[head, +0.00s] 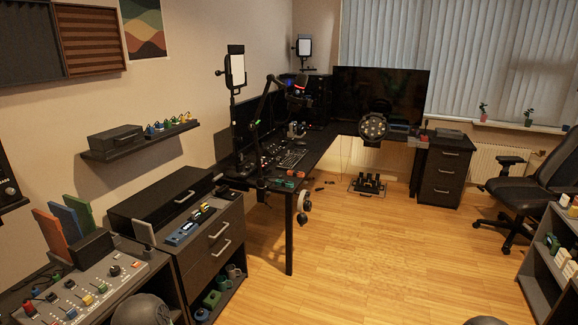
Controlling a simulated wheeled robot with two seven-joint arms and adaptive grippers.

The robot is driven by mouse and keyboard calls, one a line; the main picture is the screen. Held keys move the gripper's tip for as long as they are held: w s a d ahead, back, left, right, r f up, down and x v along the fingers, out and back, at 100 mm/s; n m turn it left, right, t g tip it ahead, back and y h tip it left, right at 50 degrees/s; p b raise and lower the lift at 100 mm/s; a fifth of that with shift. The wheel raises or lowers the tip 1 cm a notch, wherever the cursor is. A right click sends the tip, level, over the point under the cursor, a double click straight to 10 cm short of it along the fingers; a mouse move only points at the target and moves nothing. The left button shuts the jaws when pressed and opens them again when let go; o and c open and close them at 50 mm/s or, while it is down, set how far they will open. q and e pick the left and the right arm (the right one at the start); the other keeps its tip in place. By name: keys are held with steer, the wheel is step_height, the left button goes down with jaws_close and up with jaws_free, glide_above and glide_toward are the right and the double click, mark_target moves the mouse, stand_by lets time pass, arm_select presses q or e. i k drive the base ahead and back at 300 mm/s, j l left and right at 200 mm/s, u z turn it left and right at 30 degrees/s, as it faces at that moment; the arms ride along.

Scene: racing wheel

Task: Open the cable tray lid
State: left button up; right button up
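No part in the head view is clearly marked as the cable tray. A long black box (160,202) with a flat top and a light handle on its front lies on the dark drawer cabinet at left; its top looks shut. A smaller dark box (115,139) with a handle sits on the wall shelf and also looks shut. I cannot tell which of them, if either, is the cable tray. Neither of my grippers is in view. Rounded dark grey parts at the bottom edge look like my own arms.
The drawer cabinet (221,242) stands beside a console (85,290) with knobs. The wall shelf (140,143) is above. A black L-shaped desk (308,158) with monitors and a steering wheel (373,127) is beyond. The wooden floor is open; a chair (530,190) is at right.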

mark_target(153, 205)
steer(key=i+u, duration=0.15)
steer(key=i, duration=0.3)
steer(key=i+l+u, duration=0.1)
steer(key=i, duration=0.3)
steer(key=i+l+u, duration=0.15)
steer(key=i, duration=0.3)
steer(key=i+l+u, duration=0.1)
steer(key=i+l, duration=0.15)
steer(key=i, duration=0.15)
